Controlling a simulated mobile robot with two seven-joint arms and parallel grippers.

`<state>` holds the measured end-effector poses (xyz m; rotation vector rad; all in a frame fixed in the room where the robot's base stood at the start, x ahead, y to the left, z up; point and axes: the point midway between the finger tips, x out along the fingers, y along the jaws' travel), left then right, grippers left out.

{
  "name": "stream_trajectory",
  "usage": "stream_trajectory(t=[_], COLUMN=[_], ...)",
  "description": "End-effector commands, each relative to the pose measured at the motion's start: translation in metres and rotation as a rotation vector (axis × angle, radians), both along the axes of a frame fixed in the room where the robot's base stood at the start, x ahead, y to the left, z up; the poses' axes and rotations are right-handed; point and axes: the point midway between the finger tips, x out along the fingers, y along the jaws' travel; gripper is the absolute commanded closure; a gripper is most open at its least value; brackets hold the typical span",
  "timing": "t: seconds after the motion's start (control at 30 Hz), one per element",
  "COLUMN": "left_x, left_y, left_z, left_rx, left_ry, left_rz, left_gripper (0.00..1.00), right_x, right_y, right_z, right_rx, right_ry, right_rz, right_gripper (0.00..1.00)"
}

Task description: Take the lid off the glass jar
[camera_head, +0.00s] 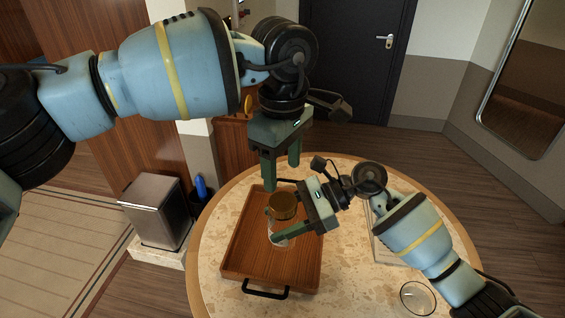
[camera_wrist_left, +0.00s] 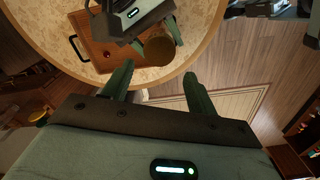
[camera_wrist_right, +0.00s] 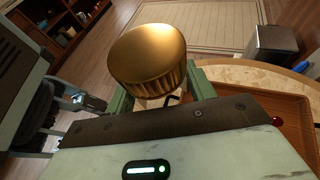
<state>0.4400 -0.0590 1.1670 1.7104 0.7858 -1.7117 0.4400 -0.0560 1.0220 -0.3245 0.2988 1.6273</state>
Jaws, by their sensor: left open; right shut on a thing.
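The glass jar (camera_head: 279,226) with its brass-coloured lid (camera_head: 285,206) is over the wooden tray (camera_head: 235,265). My right gripper (camera_head: 275,213) is shut around the jar's glass body, below the lid. In the right wrist view the ribbed lid (camera_wrist_right: 148,55) sits on top, rising above the fingers (camera_wrist_right: 160,95), which hide most of the glass. My left gripper (camera_head: 281,176) is open and empty, pointing down above and behind the jar. In the left wrist view the lid (camera_wrist_left: 159,46) shows beyond the open fingertips (camera_wrist_left: 155,76). I cannot tell if the jar touches the tray.
The tray, with a black handle (camera_head: 265,292), lies on a round stone-topped table (camera_head: 340,290). A small red thing (camera_wrist_right: 277,120) shows in the tray. A glass bowl (camera_head: 418,298) stands at the front right. A metal box (camera_head: 156,208) and blue bottle (camera_head: 201,188) stand off the table, left.

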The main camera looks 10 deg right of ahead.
Motion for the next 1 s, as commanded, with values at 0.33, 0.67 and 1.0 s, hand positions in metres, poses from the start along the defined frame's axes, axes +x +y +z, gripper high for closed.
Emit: stream_trajectory(t=[0.33,0.67,1.0], left_x=[0.0,0.0,0.0], left_y=[0.0,0.0,0.0], left_z=[-0.023,-0.067,-0.08], left_rx=[0.001,0.001,0.001], left_ry=[0.002,0.002,0.001], left_rz=[-0.001,-0.001,-0.002], left_gripper=[0.42,0.42,0.42], right_x=[0.0,0.0,0.0], right_y=[0.0,0.0,0.0], right_z=[0.001,0.001,0.001], right_rx=[0.001,0.001,0.001], right_ry=[-0.001,-0.001,-0.001], right_rz=[-0.001,-0.001,-0.001], right_gripper=[1.0,1.0,1.0])
